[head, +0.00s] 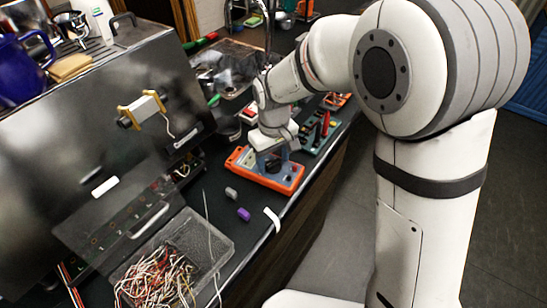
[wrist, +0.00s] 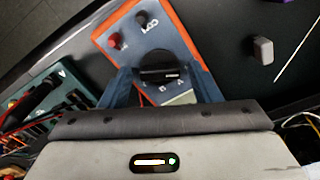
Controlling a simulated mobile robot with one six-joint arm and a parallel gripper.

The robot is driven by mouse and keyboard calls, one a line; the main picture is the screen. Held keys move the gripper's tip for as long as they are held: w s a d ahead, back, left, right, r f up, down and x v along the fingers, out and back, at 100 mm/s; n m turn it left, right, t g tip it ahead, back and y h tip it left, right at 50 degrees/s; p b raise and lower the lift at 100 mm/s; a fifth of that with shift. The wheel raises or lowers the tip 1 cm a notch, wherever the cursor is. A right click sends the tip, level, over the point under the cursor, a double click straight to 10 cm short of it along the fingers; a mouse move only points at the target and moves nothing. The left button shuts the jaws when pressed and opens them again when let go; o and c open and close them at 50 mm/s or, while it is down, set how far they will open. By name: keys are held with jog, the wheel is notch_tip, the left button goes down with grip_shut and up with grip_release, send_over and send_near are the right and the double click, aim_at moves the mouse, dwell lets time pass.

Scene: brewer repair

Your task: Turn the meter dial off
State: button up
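The meter is an orange-edged, blue-grey box lying on the dark counter. It shows in the head view (head: 265,178) below my gripper and in the wrist view (wrist: 188,35). Its round black dial (wrist: 160,66) has a raised bar grip lying roughly crosswise in the wrist view. My gripper (wrist: 160,78) is open, with its blue-grey fingers on either side of the dial and gaps showing between them and it. In the head view my gripper (head: 274,153) points down over the meter. Fingertip height above the face is hard to tell, and the meter's near part is partly hidden.
A grey piece (head: 231,193) and a purple piece (head: 244,214) lie left of the meter. A clear bin of wires (head: 215,238) stands at the front. A green board (head: 318,138) lies behind the meter. The large metal brewer (head: 90,120) fills the left side.

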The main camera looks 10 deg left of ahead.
aim_at(274, 162)
jog(key=shift+o, duration=0.3)
notch_tip(274, 162, up, 8)
jog(key=shift+f+b, duration=0.1)
jog(key=shift+b, duration=0.2)
jog(key=shift+d, duration=0.1)
dwell(0.3)
jog(key=s+d+r+m+t, duration=0.1)
jog(key=s+d+r+m, duration=0.1)
jog(key=d, duration=0.6)
jog(key=s+d+r+m+t, duration=0.1)
jog(key=s+d+r+m, duration=0.15)
jog(key=d, duration=0.55)
jog(key=s+d+f+m+t, duration=0.1)
jog(key=s+d+m, duration=0.3)
jog(key=s+d, duration=0.5)
jog(key=shift+s+d+f, duration=0.3)
jog(key=shift+s+d, duration=0.05)
jog(key=shift+d, duration=0.35)
